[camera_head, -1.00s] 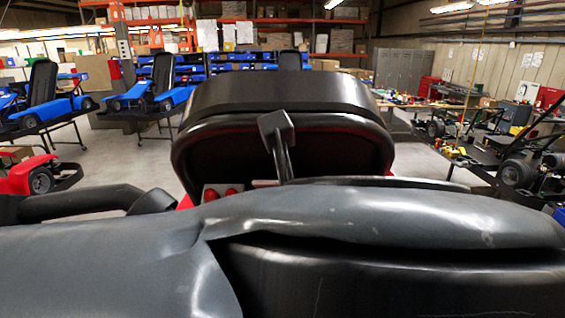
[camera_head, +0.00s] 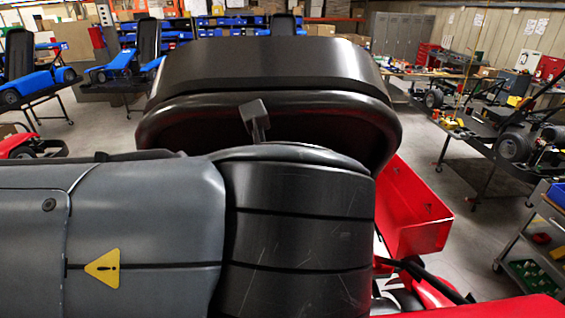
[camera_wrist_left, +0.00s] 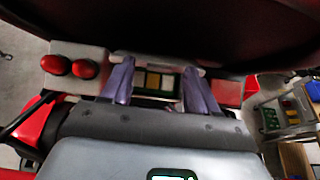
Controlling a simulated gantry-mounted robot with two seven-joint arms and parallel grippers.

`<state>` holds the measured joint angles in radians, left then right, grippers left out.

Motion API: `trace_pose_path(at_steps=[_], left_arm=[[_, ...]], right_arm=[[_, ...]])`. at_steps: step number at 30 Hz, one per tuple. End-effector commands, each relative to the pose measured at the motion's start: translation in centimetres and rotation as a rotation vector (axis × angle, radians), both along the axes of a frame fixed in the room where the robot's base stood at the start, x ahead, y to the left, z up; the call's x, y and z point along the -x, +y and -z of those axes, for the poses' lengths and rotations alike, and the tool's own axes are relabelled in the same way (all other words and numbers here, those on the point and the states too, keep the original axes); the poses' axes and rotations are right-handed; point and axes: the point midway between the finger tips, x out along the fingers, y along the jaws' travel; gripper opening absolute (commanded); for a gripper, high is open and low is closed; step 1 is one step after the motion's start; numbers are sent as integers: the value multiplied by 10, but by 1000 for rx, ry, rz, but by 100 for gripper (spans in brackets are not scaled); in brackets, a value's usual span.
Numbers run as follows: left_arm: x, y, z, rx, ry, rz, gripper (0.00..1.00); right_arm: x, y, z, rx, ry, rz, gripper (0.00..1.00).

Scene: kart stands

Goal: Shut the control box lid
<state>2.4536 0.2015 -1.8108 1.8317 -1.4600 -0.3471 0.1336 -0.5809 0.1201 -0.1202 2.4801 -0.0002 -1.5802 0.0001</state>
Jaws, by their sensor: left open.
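A pale grey control box (camera_wrist_left: 90,60) shows at the top of the left wrist view, with two red domes at its left end. Green, white and yellow parts are exposed in its middle, so it stands open there. A pale bar along its far edge may be the lid (camera_wrist_left: 150,62); I cannot tell for certain. My left gripper (camera_wrist_left: 160,92) is open, its two purple-grey fingers apart on either side of the coloured parts, at or just above the box. Whether they touch it is unclear. In the head view my left arm hides the box and the gripper. My right gripper is not in view.
A large black curved shell (camera_head: 265,75) with a dark reddish inside rises close beyond my arm and overhangs the box. A grey block on a post (camera_head: 255,112) stands before it. A red kart part (camera_head: 412,210) lies at right. A shelved trolley (camera_head: 535,255) stands further right.

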Motion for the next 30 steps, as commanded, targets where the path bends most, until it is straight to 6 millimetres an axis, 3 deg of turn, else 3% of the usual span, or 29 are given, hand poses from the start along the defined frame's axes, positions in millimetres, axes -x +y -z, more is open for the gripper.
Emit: trace_pose_path(at_steps=[12, 24, 30], left_arm=[[-2, 3, 3, 0, 1, -5, 60], [-2, 3, 3, 0, 1, -5, 0], [-2, 3, 3, -1, 0, -5, 0]], right_arm=[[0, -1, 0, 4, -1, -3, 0], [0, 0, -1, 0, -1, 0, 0], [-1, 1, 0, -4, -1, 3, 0]])
